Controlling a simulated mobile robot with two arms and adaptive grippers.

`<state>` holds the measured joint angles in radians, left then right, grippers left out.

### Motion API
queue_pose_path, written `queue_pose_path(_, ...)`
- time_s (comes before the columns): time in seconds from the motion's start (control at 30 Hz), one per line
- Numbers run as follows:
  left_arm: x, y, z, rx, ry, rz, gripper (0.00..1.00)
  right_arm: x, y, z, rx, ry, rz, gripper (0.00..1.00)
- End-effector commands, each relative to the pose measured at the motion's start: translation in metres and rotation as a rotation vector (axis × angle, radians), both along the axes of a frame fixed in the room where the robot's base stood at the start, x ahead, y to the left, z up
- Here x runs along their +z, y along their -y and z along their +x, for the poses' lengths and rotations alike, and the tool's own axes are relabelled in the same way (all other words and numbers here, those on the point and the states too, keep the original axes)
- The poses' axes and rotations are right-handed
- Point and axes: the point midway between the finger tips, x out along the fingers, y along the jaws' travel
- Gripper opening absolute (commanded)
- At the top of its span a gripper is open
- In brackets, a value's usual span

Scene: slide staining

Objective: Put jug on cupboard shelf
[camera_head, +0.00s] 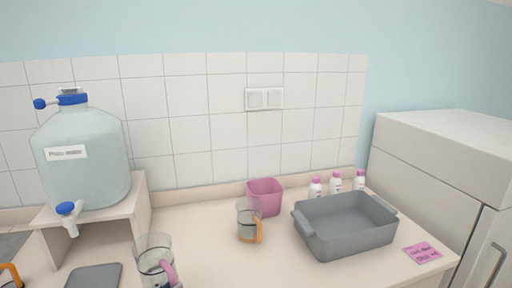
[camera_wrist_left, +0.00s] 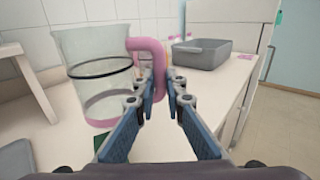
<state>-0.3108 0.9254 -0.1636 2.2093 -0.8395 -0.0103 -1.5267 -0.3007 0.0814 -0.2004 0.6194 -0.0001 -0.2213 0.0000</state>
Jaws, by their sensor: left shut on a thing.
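A clear jug with a pink handle (camera_head: 153,257) shows at the bottom of the head view, cut off by the frame edge. It also shows upright in the left wrist view (camera_wrist_left: 92,75), with a dark line around it and a pink base. My left gripper (camera_wrist_left: 160,88) is shut on the pink handle. Whether the jug's base touches the counter I cannot tell. My right gripper is in neither view. I cannot make out an open cupboard shelf.
A second jug with an orange handle (camera_head: 247,222), a pink container (camera_head: 265,196), a grey basin (camera_head: 345,243) and small bottles (camera_head: 335,184) stand on the counter (camera_head: 205,262). A large water bottle (camera_head: 85,160) sits on a stand at left. A white cabinet (camera_head: 430,165) stands at right.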

Motion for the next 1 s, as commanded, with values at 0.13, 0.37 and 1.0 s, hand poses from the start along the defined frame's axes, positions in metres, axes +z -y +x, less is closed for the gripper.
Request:
queue_pose_path(0.13, -0.012, 0.002, -0.035, 0.138, -0.009, -0.012, 0.0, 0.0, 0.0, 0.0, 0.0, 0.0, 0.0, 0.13)
queue_pose_path(0.37, -0.024, -0.003, -0.081, 0.363, -0.009, -0.009, 0.0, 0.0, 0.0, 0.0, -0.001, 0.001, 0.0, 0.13)
queue_pose_path(1.0, -0.036, -0.003, -0.128, 0.576, 0.006, -0.001, 0.0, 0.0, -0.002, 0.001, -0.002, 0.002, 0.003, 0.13)
